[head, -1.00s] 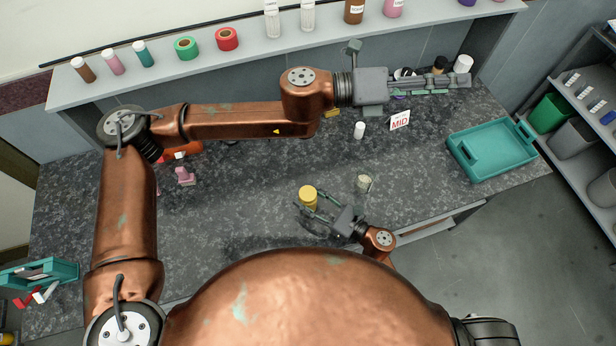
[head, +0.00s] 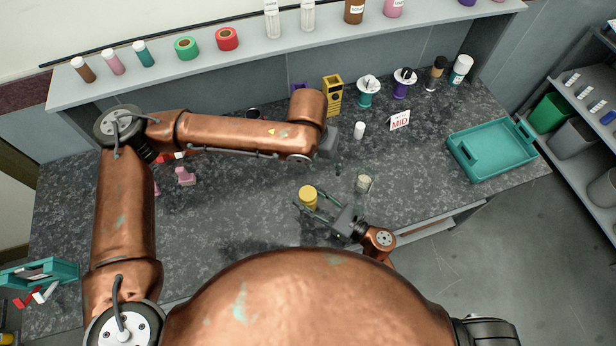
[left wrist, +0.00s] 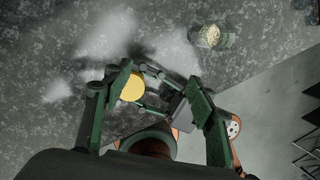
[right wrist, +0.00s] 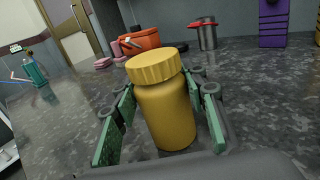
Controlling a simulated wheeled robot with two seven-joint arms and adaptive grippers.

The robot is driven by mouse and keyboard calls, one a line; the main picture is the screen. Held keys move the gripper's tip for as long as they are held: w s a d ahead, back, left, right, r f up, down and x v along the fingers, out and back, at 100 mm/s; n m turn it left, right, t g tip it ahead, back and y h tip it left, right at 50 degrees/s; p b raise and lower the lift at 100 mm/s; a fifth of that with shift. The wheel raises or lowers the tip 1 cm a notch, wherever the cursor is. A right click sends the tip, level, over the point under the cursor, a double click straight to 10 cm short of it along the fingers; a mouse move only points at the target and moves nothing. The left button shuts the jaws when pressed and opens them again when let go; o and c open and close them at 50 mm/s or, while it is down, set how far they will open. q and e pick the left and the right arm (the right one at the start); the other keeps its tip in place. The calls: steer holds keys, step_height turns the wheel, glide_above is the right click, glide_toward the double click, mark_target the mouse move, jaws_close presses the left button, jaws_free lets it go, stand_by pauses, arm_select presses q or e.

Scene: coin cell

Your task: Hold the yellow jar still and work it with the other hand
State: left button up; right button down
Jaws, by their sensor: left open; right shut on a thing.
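The yellow jar (head: 308,194) has a ribbed yellow lid and stands upright near the front of the dark speckled counter. My right gripper (head: 310,202) is shut on its body from the side; in the right wrist view the green fingers flank the jar (right wrist: 165,110). Whether its base touches the counter is unclear. My left gripper (left wrist: 160,76) is open and empty, pointing down. In the left wrist view the yellow lid (left wrist: 133,88) lies below it, near its left finger. In the head view the left fingers are mostly hidden by the arm.
A small glass jar (head: 364,184) with pale contents stands right of the yellow jar. A white bottle (head: 359,130) and a MID sign (head: 400,120) are behind. A teal tray (head: 490,148) lies at right. Several bottles and holders line the back.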

mark_target(308, 193)
arm_select(q)
steer(key=shift+m+g+y, duration=0.7)
steer(key=shift+y, duration=0.2)
steer(key=s+a, duration=0.1)
steer(key=s+a+f, duration=0.1)
steer(key=s+a, duration=0.1)
steer(key=a, duration=0.1)
steer(key=shift+s+f, duration=0.15)
steer(key=shift+f, duration=0.1)
steer(key=shift+s+a+f, duration=0.15)
steer(key=shift+f, duration=3.85)
steer(key=shift+c, duration=0.6)
